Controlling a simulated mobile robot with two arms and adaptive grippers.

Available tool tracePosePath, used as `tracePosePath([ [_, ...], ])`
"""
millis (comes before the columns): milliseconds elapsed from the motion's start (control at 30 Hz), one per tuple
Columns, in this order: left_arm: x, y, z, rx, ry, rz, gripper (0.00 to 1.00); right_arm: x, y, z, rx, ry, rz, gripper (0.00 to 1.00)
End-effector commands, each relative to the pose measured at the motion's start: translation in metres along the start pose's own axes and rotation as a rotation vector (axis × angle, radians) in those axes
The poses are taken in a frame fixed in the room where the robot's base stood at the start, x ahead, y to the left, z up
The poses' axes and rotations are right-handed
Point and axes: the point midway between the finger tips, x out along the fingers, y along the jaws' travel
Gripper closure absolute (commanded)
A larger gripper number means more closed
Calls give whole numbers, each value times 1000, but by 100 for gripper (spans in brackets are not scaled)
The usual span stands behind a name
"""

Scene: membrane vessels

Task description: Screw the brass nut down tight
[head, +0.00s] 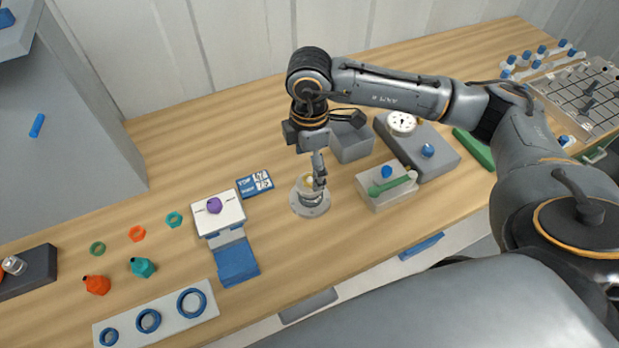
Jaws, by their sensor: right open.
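My right gripper (319,182) points down over a small round vessel (310,207) with a pale, wide base in the middle of the bench. It is open. Its fingers are at the top of the vessel and partly cover it. A small yellowish piece, which looks like the brass nut (309,181), shows at the vessel's top beside the fingers. I cannot tell whether the fingers touch it or how far down it sits. My left gripper is not in view.
Left of the vessel are a blue printed card (255,185) and a white block with a purple knob (214,206). Bare wood lies in front of the vessel.

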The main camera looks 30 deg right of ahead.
Motion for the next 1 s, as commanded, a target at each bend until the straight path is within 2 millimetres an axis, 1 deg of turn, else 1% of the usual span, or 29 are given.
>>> tracePosePath([
  [100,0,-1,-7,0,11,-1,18,-1,1,1,-188,-2,2,15],
  [267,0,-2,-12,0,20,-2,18,-1,0,0,-432,-1,1,15],
  [300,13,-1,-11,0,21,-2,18,14,0,0,-421,0,-1,15],
  [400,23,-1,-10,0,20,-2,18,24,0,0,-418,0,-1,15],
  [500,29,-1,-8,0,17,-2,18,29,0,0,-416,0,0,15],
  [633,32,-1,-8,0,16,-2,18,33,0,0,-415,0,1,15],
  [933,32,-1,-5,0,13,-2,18,32,0,0,-414,0,1,15],
  [967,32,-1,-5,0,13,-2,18,32,0,0,-414,0,1,17],
  [1000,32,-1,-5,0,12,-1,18,33,0,0,-414,0,1,25],
])
